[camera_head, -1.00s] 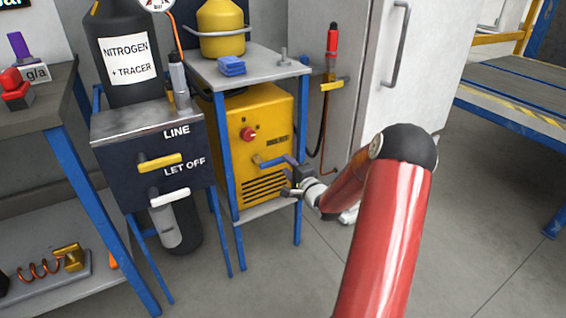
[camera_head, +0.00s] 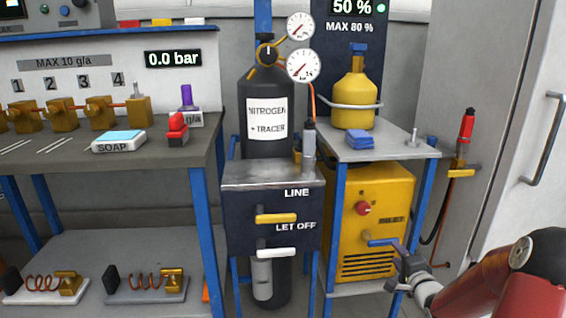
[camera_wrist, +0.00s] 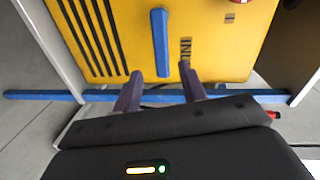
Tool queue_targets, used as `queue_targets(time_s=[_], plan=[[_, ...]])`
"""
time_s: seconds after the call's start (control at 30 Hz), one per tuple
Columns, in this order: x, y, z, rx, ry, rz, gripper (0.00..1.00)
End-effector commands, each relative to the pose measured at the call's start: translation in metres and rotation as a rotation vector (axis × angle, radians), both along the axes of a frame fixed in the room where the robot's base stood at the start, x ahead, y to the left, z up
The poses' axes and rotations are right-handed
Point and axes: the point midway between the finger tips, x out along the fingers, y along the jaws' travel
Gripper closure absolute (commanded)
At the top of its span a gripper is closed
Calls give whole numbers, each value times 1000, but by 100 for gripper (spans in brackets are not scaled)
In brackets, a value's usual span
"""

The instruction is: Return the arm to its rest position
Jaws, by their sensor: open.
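My gripper (camera_head: 398,266) is at the lower right of the head view, in front of the yellow machine (camera_head: 388,190) and close to the blue lever (camera_head: 381,242) on its front. In the wrist view the two dark fingers (camera_wrist: 160,95) are apart with nothing between them. The blue lever (camera_wrist: 160,42) stands just beyond the fingertips; whether a fingertip touches it I cannot tell. My red arm reaches in from the lower right corner, and most of it is outside the picture.
Blue legs of the machine's stand (camera_head: 334,215) and a blue bar (camera_wrist: 45,96) are near the gripper. A dark box with a yellow handle (camera_head: 276,218) and a white handle (camera_head: 276,252) stands left. A white cabinet (camera_head: 500,130) stands right. A workbench (camera_head: 60,150) is farther left.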

Motion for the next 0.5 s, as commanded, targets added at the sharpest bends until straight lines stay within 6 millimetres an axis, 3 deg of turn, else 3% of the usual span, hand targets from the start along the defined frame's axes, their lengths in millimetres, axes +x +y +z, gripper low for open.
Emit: queue_targets(time_s=[0.13,0.27,0.37,0.5], plan=[[-3,36,32,-320,179,22,58],[-25,64,60,-588,343,45,58],[-52,85,82,-760,459,76,58],[-103,117,111,-948,601,150,58]])
